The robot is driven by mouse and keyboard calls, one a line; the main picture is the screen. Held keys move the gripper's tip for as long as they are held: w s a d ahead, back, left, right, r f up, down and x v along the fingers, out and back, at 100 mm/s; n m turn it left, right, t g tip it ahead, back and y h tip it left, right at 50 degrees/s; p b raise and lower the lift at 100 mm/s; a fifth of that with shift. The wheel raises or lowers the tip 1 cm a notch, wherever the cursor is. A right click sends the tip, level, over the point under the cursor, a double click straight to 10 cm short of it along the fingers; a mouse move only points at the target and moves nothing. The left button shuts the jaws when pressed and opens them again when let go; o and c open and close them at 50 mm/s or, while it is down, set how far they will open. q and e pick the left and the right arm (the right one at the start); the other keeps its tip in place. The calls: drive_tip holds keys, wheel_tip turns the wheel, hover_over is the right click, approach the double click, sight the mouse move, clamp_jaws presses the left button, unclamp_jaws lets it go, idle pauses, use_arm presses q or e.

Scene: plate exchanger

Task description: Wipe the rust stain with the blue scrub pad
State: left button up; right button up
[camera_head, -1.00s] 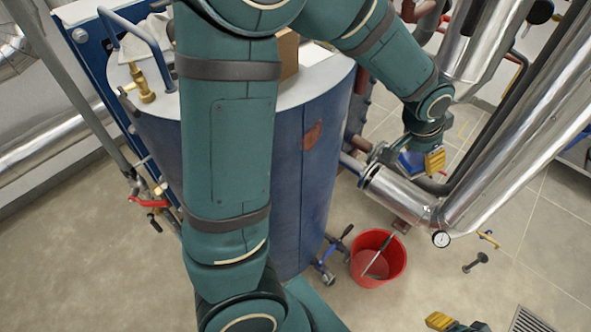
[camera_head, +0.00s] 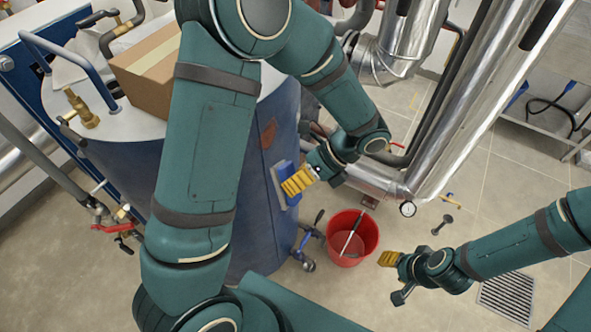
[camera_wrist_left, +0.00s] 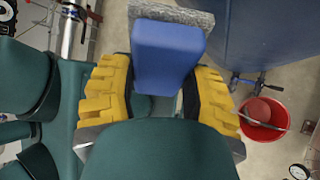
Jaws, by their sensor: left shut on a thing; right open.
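The rust stain (camera_head: 268,133) is a reddish-brown patch on the side of the dark blue tank (camera_head: 150,170), partly beside my left upper arm in the head view. My left gripper (camera_head: 298,182), with yellow fingers, is shut on the blue scrub pad (camera_head: 284,185), close to the tank wall, below and right of the stain. In the left wrist view the pad (camera_wrist_left: 168,55) sits between the yellow fingers, with a grey scrubbing layer at its far end. I cannot tell whether the pad touches the tank. My right gripper (camera_head: 390,259) is open and empty above the floor, right of the bucket.
A red bucket (camera_head: 370,238) with a stick-like tool stands on the floor below. A cardboard box (camera_head: 148,75) sits on the tank top. Silver pipes (camera_head: 455,110) stand right of my left arm. A valve (camera_head: 307,245) juts from the tank's base. A floor drain (camera_head: 508,295) lies at right.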

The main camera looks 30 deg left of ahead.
sight(289, 174)
use_arm(q)
drive_tip(key=m+t+y, duration=0.1)
drive_tip(key=r+m+y, duration=0.1)
drive_tip(key=y, duration=0.1)
drive_tip(key=m+t+y, duration=0.1)
drive_tip(key=shift+s+a+r+m+t+y, duration=0.15)
drive_tip(key=shift+s+r+m+t+y, duration=0.15)
drive_tip(key=shift+s, duration=0.1)
drive_tip(key=shift+r+m+t+y+p, duration=0.35)
drive_tip(key=shift+m+t+y, duration=0.25)
drive_tip(key=shift+t, duration=0.1)
drive_tip(key=shift+w+r+m+t+y, duration=0.25)
drive_tip(key=shift+r+m+t+y, duration=0.15)
drive_tip(key=shift+t, duration=0.4)
drive_tip(key=shift+w+a+b, duration=0.1)
drive_tip(key=shift+w+a, duration=0.15)
drive_tip(key=shift+a, duration=0.7)
drive_tip(key=shift+w+a+b, duration=0.15)
drive_tip(key=shift+w+a, duration=0.1)
drive_tip(key=shift+a, duration=0.65)
drive_tip(key=shift+w+a+b, duration=0.1)
drive_tip(key=shift+w+a, duration=0.15)
drive_tip(key=shift+a, duration=0.7)
drive_tip(key=shift+w+a, duration=0.25)
drive_tip(key=shift+a, duration=0.7)
